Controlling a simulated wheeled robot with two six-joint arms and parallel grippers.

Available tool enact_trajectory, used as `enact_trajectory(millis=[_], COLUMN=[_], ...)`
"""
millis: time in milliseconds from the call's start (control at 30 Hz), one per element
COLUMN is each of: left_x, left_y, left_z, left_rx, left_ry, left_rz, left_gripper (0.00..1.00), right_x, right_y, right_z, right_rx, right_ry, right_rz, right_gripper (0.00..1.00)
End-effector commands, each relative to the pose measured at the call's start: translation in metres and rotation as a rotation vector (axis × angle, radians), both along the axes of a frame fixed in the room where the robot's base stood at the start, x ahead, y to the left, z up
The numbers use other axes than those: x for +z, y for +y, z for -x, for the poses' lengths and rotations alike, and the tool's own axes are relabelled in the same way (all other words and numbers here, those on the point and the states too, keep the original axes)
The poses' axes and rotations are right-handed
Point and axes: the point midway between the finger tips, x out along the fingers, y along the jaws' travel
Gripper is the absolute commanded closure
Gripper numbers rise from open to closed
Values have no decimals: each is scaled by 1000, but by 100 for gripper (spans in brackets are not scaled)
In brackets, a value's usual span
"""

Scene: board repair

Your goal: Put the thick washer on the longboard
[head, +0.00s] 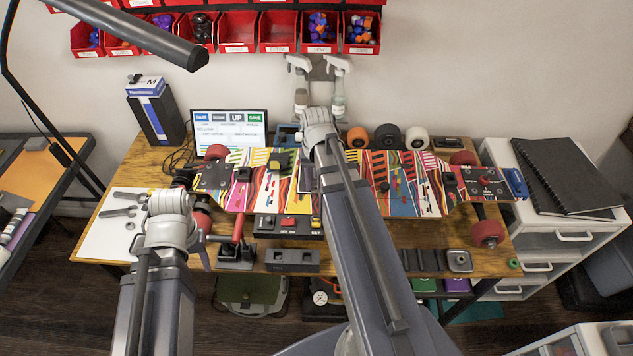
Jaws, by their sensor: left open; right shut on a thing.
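The longboard (405,185) lies across the middle of the table with its colourful patterned side up. Dark truck mounts (485,181) and red wheels (487,233) show at its ends. My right gripper (318,122) is over the middle of the board; its own arm hides its fingers and what they are shut on. I cannot make out the thick washer in this view. My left gripper (170,203) is open at the board's left end, above the table's left part; its fingertips are not clearly visible.
A white sheet with wrenches (122,211) lies at the left. A button box (288,226) and grey block (292,261) stand in front of the board. Loose wheels (388,137) and a screen (230,130) stand behind. A round-topped metal piece (459,260) lies at the right front.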

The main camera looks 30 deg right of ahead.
Motion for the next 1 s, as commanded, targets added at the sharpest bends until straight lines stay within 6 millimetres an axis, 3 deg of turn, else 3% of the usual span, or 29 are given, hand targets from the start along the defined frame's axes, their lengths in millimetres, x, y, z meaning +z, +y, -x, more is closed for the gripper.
enact_trajectory(millis=[1000], left_x=[-7], left_y=[0], left_z=[0], left_rx=[0], left_ry=[0], left_rz=[0], left_gripper=[50], right_x=[-7], right_y=[0], right_z=[0], right_rx=[0], right_ry=[0], right_rz=[0], right_gripper=[98])
